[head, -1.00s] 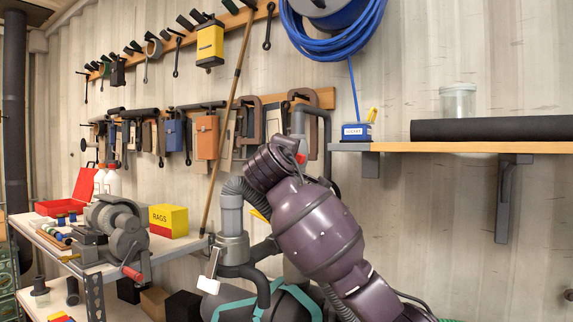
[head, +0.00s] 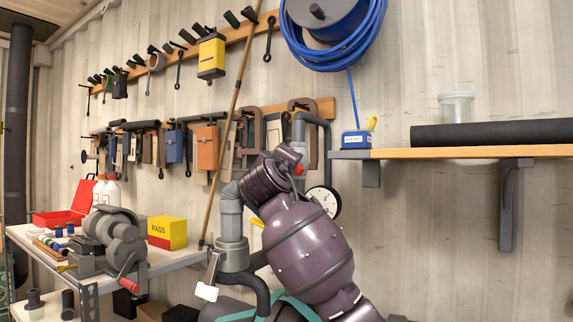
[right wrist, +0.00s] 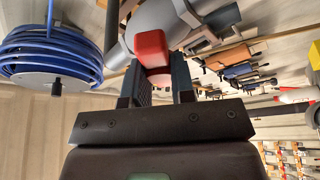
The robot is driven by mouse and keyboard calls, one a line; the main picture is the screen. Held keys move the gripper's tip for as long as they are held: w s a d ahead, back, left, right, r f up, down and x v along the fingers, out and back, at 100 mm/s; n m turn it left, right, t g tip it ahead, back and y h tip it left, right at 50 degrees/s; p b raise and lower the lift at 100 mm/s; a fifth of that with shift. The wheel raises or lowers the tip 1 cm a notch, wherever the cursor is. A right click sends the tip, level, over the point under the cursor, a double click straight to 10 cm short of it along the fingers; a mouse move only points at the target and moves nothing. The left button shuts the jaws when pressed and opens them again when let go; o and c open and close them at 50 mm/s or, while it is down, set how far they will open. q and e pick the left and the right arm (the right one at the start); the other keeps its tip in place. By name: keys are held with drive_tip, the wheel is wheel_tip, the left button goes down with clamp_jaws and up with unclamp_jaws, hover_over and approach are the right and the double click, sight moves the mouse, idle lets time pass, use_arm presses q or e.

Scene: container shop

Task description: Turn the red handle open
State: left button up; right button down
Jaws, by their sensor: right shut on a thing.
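The red handle (right wrist: 152,46) sits on a grey pipe fitting (right wrist: 165,18) in the right wrist view. My right gripper (right wrist: 156,70) is shut on it, with one dark finger on either side. In the head view only a small red bit of the handle (head: 299,170) shows beside my purple right arm. My right gripper (head: 288,160) is at the upper end of that arm, against the grey pipe (head: 326,140). Its fingers are mostly hidden there. My left gripper is in neither view.
A round gauge (head: 324,201) is just right of my arm. A wooden shelf (head: 460,152) with a black roll juts out at the right. A bench with a vise (head: 115,240) and a yellow rags box (head: 167,232) stands at the left. Tools and a blue hose (head: 380,30) hang on the wall.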

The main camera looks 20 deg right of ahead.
drive_tip(key=c, duration=1)
unclamp_jaws()
drive_tip(key=shift+o, duration=0.2)
drive_tip(key=r+b+v, duration=0.1)
drive_tip(key=r+v, duration=0.1)
drive_tip(key=v, duration=1.4)
drive_tip(key=shift+s+a+b, duration=0.35)
drive_tip(key=shift+s+a, duration=0.1)
drive_tip(key=shift+s, duration=0.05)
drive_tip(key=shift+r, duration=0.25)
